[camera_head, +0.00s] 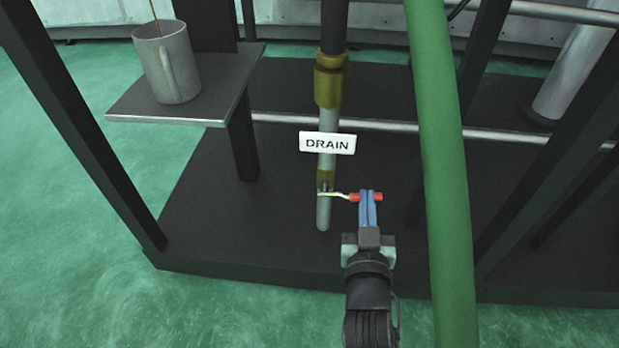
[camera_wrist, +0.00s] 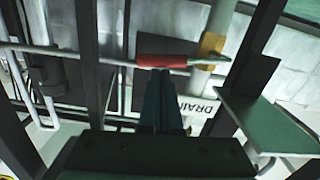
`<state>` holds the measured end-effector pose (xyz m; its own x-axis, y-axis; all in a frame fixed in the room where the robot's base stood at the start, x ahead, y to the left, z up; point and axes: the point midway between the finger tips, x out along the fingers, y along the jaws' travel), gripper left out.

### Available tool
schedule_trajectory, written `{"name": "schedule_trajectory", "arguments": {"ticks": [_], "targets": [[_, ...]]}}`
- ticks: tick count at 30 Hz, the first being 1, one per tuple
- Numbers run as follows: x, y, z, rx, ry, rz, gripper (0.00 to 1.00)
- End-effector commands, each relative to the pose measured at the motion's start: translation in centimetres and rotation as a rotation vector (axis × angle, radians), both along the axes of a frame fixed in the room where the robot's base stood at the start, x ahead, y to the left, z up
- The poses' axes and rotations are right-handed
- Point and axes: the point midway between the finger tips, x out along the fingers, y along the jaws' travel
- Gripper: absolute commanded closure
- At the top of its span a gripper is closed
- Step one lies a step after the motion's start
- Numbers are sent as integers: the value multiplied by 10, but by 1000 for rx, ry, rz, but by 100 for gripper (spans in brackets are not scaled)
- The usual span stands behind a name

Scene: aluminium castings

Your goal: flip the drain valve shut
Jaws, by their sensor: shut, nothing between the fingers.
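The drain valve (camera_head: 325,181) is a small brass body on a vertical grey pipe, below a white tag reading DRAIN (camera_head: 327,143). Its lever, with a red grip (camera_head: 373,197), sticks out sideways to the right of the pipe. My gripper (camera_head: 368,200) is shut and empty, with its blue fingertips at the red grip; whether they touch it I cannot tell. In the wrist view the red grip (camera_wrist: 168,60) lies just beyond the closed fingertips, and the brass valve body (camera_wrist: 211,45) is to its right. The tag (camera_wrist: 197,108) is partly hidden by my gripper.
A thick green pipe (camera_head: 440,170) runs upright close to the right of my gripper. A grey mug (camera_head: 167,65) stands on a small dark shelf (camera_head: 215,90) at the upper left. Dark frame posts (camera_head: 75,110) stand at both sides. A horizontal rail (camera_head: 380,127) runs behind the drain pipe.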

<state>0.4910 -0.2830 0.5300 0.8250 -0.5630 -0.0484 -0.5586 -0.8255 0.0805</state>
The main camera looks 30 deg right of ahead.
Motion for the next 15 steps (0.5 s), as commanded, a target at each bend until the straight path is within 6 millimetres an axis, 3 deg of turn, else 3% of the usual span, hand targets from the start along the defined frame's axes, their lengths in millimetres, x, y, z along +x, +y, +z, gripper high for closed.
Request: {"name": "schedule_trajectory", "arguments": {"ticks": [15], "targets": [[-2, -3, -11, 109, -73, 1, 100]]}}
